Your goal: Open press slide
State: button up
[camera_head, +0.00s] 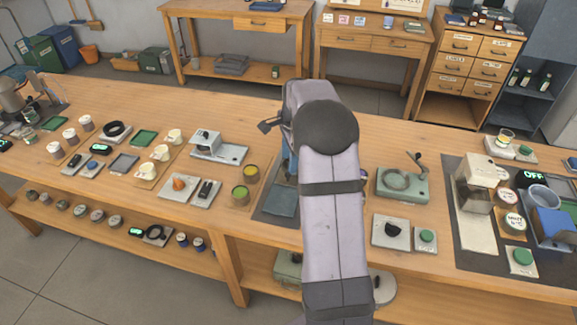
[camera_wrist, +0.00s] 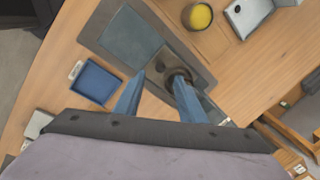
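A dark grey mat (camera_wrist: 95,35) carries a flat blue-grey plate (camera_wrist: 130,38) and, beside it, a grey block with a dark round part (camera_wrist: 178,75). These look like the press station, but I cannot tell which part is the slide. In the head view the blue-grey plate (camera_head: 282,202) shows left of my arm, and the rest of that station is hidden behind the arm. My gripper (camera_wrist: 157,88) points down over this spot. Its two blue fingers are spread, and the right one overlaps the dark round part in the picture. Contact cannot be told. Nothing shows between the fingers.
A small blue tray (camera_wrist: 97,82) lies near the mat. Yellow- and green-filled cups (camera_head: 241,192) stand left of the mat. A green-grey box with a coil (camera_head: 402,185) stands right of my arm.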

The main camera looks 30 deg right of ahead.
aim_at(288, 174)
jog(key=shift+w+d+f+p, duration=0.1)
jog(key=shift+w+f+p, duration=0.2)
jog(key=shift+f, duration=0.9)
jog(key=shift+w+f+p, duration=0.15)
jog(key=shift+f+p, duration=0.15)
jog(key=shift+f, duration=0.85)
jog(key=shift+w+d+f+p, duration=0.1)
jog(key=shift+w+f+p, duration=0.2)
jog(key=shift+f, duration=0.9)
jog(key=shift+s+a, duration=0.1)
grip_shut()
